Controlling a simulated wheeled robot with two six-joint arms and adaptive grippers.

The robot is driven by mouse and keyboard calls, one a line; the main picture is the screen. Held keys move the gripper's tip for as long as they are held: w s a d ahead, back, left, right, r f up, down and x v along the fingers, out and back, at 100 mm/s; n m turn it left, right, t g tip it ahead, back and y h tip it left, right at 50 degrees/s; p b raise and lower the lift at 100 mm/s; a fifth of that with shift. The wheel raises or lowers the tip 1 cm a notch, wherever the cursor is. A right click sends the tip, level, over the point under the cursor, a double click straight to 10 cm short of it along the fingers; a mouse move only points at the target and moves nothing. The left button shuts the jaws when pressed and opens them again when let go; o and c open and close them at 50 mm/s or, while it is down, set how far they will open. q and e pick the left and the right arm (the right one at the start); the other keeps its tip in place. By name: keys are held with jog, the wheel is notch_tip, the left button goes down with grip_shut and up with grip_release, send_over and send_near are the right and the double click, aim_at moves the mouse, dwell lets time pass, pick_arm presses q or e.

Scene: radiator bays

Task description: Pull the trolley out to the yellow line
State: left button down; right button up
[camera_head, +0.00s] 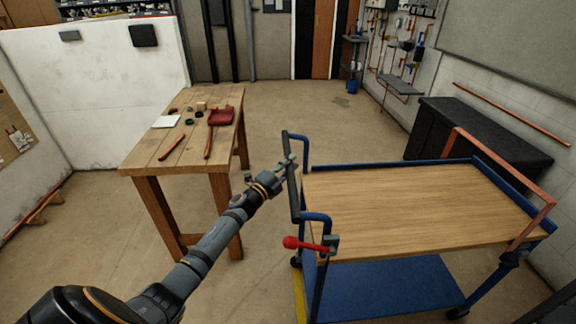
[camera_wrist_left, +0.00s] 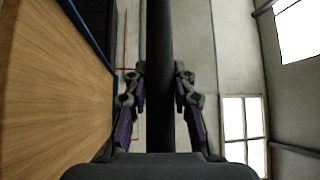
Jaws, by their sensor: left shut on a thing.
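The trolley has a wooden top (camera_head: 410,205), a blue frame and a blue lower shelf (camera_head: 385,288). Its dark push bar (camera_head: 293,203) stands on blue brackets at the left end. My left gripper (camera_head: 287,168) is shut on this bar. In the left wrist view the bar (camera_wrist_left: 160,60) runs between the two fingers (camera_wrist_left: 161,85). A red-knobbed lever (camera_head: 292,243) sits at the trolley's near left corner. The yellow line (camera_head: 299,297) shows on the floor by the trolley's near left leg; the rest of it is hidden. My right gripper is not in view.
A wooden workbench (camera_head: 145,152) with a red tool and small items stands to the left. A dark chest (camera_head: 470,135) is by the right wall, behind the trolley. Copper pipework (camera_head: 530,232) rises at the trolley's right end. Floor between bench and trolley is clear.

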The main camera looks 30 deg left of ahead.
pick_arm(q)
jog(key=shift+a, duration=0.1)
dwell(0.3)
jog(key=c, duration=1.4)
grip_release()
jog(key=shift+c, duration=0.2)
jog(key=o, duration=0.3)
jog(key=shift+s+a, duration=0.2)
jog(key=shift+o, duration=0.2)
jog(key=shift+d, duration=0.1)
jog(key=shift+s+f, duration=0.1)
jog(key=shift+s, duration=0.05)
jog(key=v, duration=1.1)
jog(key=shift+s, duration=0.3)
jog(key=shift+a, duration=0.2)
